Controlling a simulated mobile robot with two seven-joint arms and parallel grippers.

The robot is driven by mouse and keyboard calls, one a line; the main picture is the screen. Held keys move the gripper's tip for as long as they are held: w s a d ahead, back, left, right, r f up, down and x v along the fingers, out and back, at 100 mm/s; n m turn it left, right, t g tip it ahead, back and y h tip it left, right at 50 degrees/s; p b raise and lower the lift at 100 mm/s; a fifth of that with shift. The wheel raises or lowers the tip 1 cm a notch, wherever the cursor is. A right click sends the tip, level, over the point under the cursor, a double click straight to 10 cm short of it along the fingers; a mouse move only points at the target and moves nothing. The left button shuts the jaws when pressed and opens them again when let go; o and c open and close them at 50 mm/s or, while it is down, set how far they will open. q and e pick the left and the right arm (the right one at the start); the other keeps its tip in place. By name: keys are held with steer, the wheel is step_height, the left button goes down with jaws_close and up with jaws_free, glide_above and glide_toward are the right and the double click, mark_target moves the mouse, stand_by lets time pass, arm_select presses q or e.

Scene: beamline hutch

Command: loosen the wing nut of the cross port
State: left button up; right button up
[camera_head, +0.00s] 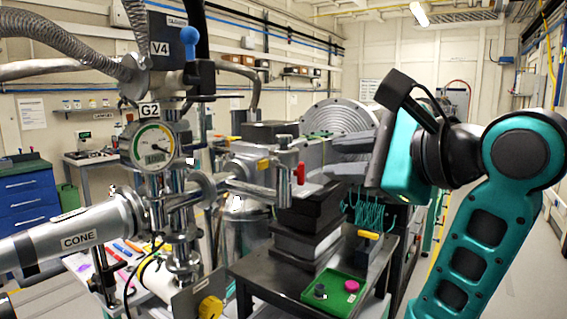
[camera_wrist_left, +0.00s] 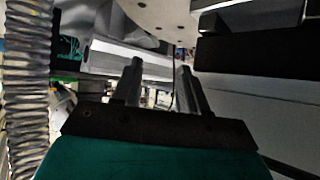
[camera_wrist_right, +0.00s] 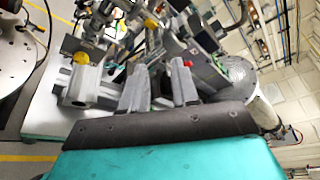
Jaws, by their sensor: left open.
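The cross port is the steel pipe cross (camera_head: 160,195) at the left of the head view, below the gauge marked G2 and joined to the pipe marked CONE (camera_head: 80,238). I cannot clearly pick out its wing nut. A red handle (camera_head: 300,173) stands on the steel fittings right of the cross. My right gripper (camera_head: 335,158) is to the right of that handle, pointing left, open and empty. Its parted fingers show in the right wrist view (camera_wrist_right: 158,80). My left gripper (camera_wrist_left: 160,75) shows only in its wrist view, open and empty, below a pale round plate.
A black stand (camera_head: 300,245) on a dark table fills the middle. A green tray (camera_head: 318,302) there holds a pink and a dark knob. A yellow knob (camera_head: 210,308) is at the front. A ribbed hose (camera_wrist_left: 28,90) runs beside my left gripper. Floor is clear at far right.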

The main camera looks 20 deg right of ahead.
mark_target(282, 163)
steer(key=x, duration=1.3)
steer(key=shift+s+d, duration=0.1)
jaws_close()
